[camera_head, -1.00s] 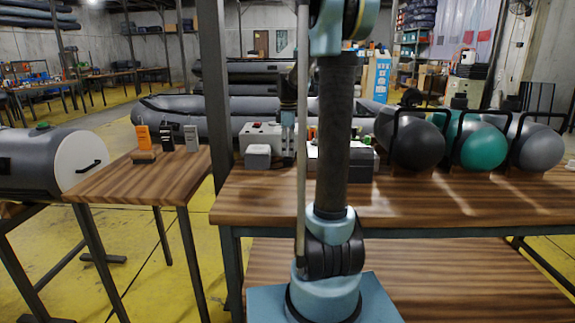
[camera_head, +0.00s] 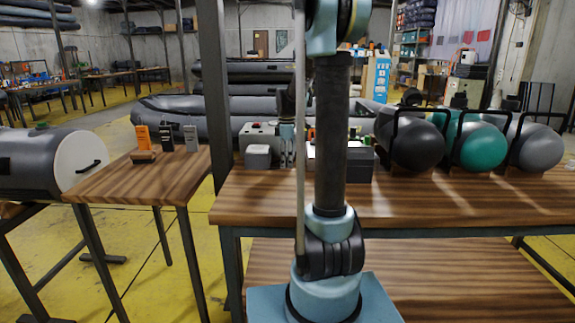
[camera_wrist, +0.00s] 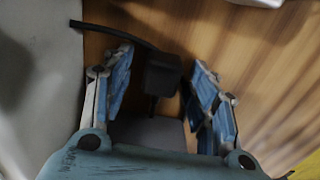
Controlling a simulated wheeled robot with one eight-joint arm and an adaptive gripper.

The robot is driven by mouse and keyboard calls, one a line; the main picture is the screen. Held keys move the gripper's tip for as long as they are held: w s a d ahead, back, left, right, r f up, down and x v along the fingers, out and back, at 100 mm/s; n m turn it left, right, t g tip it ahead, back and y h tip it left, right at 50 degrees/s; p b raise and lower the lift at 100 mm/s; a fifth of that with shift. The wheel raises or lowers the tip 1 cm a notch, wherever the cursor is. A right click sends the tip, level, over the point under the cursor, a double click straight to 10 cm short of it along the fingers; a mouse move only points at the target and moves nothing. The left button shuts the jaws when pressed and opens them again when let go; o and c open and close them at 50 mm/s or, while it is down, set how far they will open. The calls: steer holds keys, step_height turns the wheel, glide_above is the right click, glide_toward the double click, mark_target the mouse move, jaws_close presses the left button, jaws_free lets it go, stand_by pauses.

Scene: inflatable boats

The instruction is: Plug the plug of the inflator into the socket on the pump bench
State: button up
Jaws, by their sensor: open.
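A black plug-like block (camera_wrist: 162,75) with a black cable (camera_wrist: 115,27) is in the middle of the wrist view, over the wooden bench top. My gripper (camera_wrist: 162,82) is open, with one blue finger on each side of the block. Gaps show between the fingers and the block. In the head view my wrist end is over the pump bench (camera_head: 400,207), partly behind my own arm, and the fingertips are not clear. A light unit with a red button (camera_head: 262,133) and a small grey box (camera_head: 258,157) stand beside it. I cannot make out the socket.
Black, teal (camera_head: 480,145) and grey cylinders stand on the right of the bench. A side table (camera_head: 140,183) with orange and grey handheld devices stands left. A dark post (camera_head: 214,100) rises between the tables. The bench's front is clear.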

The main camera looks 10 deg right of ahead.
steer(key=shift+c, duration=0.5)
steer(key=c, duration=1)
step_height(320, 180, up, 10)
steer(key=shift+r, duration=0.1)
steer(key=a+r, duration=0.1)
steer(key=a, duration=0.3)
steer(key=w+a+r, duration=0.1)
steer(key=a, duration=0.3)
steer(key=w+a+r, duration=0.1)
steer(key=a+r, duration=0.1)
steer(key=a, duration=0.1)
steer(key=shift+w+a+r, duration=0.1)
steer(key=shift+w+a, duration=0.1)
steer(key=shift+a, duration=0.2)
